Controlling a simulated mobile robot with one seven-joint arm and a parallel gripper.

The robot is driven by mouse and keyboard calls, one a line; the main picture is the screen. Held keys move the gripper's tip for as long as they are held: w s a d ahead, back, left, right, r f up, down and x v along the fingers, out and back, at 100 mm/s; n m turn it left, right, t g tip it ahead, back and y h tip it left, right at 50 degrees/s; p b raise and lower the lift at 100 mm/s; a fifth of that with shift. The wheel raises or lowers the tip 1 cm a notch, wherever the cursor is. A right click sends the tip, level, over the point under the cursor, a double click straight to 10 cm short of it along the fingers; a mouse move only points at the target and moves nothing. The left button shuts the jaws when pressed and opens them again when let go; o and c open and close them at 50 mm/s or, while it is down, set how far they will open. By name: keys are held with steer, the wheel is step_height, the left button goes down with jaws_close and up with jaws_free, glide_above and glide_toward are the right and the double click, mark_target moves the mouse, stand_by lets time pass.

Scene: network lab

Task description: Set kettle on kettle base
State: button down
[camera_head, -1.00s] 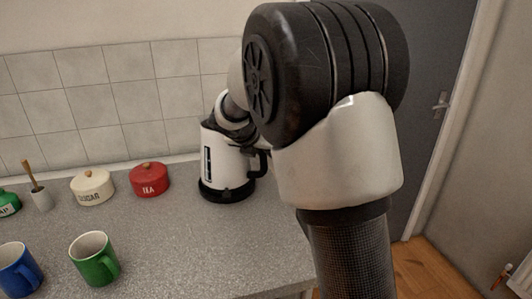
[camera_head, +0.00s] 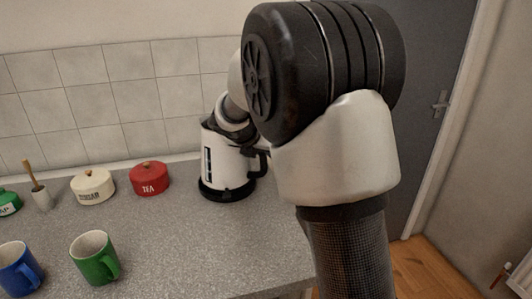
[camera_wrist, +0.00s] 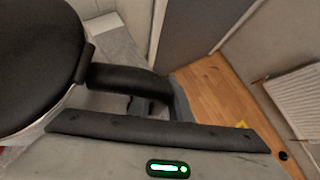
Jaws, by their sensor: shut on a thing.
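The white kettle (camera_head: 230,165) with a black handle and dark top is upright at the back of the counter, partly covered by my arm. The black kettle base (camera_head: 228,193) shows directly under it. The kettle looks seated on it, but I cannot tell whether a small gap is left. In the wrist view the kettle's black lid (camera_wrist: 35,62) fills the left and its handle (camera_wrist: 125,80) reaches right. My gripper (camera_wrist: 148,106) is shut on the handle; its fingertips are mostly hidden.
A red tea canister (camera_head: 149,179), a cream sugar canister (camera_head: 93,187) and a brush pot (camera_head: 42,199) stand left of the kettle. A green mug (camera_head: 94,258) and a blue mug (camera_head: 18,268) stand in front. The counter (camera_head: 185,240) between mugs and kettle is clear.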

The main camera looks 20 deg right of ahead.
steer(key=shift+f, duration=0.2)
steer(key=c, duration=1.9)
jaws_free()
steer(key=shift+s+f, duration=0.1)
steer(key=shift+f, duration=0.2)
steer(key=shift+p+v, duration=0.85)
steer(key=shift+v, duration=1.3)
steer(key=p+v, duration=0.3)
steer(key=v, duration=0.4)
steer(key=shift+d, duration=0.1)
